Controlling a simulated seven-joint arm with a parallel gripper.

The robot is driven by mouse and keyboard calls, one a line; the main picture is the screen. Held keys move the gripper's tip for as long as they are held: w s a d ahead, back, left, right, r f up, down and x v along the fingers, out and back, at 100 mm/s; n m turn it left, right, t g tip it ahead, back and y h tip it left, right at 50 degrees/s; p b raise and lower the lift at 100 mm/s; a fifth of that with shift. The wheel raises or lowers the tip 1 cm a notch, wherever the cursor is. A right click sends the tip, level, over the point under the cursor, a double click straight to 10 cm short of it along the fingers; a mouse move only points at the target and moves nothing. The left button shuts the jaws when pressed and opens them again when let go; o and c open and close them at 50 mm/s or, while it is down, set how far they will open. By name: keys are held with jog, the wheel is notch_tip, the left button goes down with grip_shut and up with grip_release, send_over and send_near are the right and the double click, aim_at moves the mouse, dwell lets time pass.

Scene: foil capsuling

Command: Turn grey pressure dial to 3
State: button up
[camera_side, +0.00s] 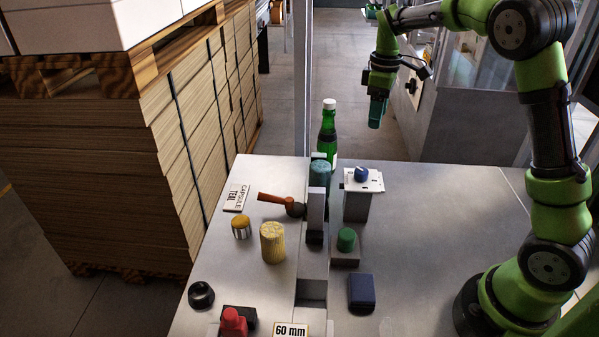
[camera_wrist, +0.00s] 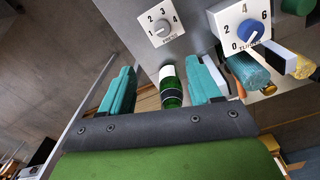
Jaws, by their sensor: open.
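The grey pressure dial (camera_wrist: 161,27) sits on a white plate numbered 1 to 4 at the top of the wrist view. I cannot read its pointer at this size, and I cannot make the dial out in the side view. My gripper (camera_wrist: 163,78) has two teal fingers spread wide with nothing held between them. In the side view my gripper (camera_side: 376,120) hangs in the air, pointing down, above and behind the blue dial (camera_side: 361,174). The grey dial lies beyond the fingertips in the wrist view, apart from them.
A blue dial (camera_wrist: 250,31) marked 0, 2, 4, 6 stands right of the grey one. A green bottle (camera_side: 328,130) stands near; its neck shows between my fingers. A teal capsule (camera_side: 319,173), green knob (camera_side: 347,239) and wooden-handled lever (camera_side: 277,200) stand on the table.

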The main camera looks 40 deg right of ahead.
jog(key=shift+n, duration=0.4)
notch_tip(320, 180, down, 17)
jog(key=shift+s+a, duration=0.1)
jog(key=shift+a, duration=0.05)
jog(key=c, duration=1.1)
jog(key=shift+o, duration=0.2)
